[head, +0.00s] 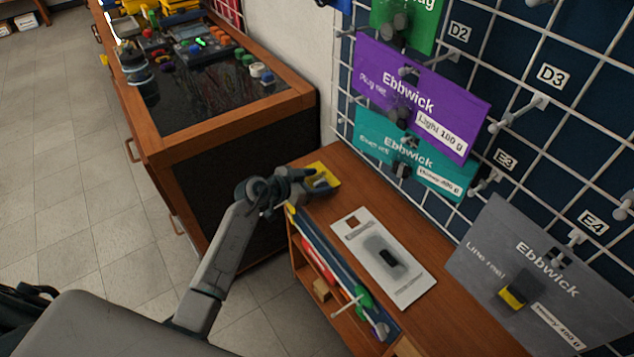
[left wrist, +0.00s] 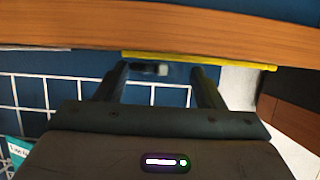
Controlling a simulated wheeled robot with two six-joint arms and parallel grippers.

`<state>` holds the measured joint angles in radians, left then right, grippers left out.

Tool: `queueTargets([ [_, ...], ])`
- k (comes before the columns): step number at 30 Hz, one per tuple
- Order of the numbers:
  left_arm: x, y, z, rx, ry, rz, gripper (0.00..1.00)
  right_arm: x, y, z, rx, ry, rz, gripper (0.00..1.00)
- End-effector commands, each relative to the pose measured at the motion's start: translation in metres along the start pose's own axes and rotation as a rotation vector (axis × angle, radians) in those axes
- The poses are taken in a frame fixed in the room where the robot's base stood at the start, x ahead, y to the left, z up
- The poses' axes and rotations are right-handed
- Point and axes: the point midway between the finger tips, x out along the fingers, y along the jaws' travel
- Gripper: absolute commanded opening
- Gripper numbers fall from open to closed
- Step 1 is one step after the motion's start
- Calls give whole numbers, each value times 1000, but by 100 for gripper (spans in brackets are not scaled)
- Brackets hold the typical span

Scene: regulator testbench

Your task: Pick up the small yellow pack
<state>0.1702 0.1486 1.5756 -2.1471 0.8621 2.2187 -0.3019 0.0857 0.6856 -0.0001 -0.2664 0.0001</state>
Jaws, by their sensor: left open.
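The small yellow pack (head: 325,179) lies at the far left end of the wooden counter top, partly hidden by my left gripper (head: 308,184). A grey detail shows on its face. In the left wrist view the yellow pack (left wrist: 235,63) appears as a thin yellow strip along the wood edge. My left gripper (left wrist: 162,78) is open there, its two dark fingers apart and pointing at the strip. A small dark and grey piece shows between the fingers. I cannot tell whether the fingers touch the pack. My right gripper is not in view.
A white card with a dark item (head: 390,262) lies on the counter. Behind it, a wire grid holds purple (head: 445,105), teal (head: 372,150) and grey (head: 480,255) hanging packs. A wooden bench (head: 290,105) stands at the back left. Open shelves lie below the counter.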

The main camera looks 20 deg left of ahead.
Motion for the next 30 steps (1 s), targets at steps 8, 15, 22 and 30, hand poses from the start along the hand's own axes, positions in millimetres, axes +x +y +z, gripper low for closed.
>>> queueTargets([
  [8,0,0,0,0,0,-1,43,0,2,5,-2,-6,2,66],
  [15,0,0,0,1,0,-1,13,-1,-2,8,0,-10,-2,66],
  [22,-1,0,-2,1,0,-1,13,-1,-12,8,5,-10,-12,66],
  [30,-12,0,-28,4,3,-1,13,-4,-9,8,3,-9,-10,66],
])
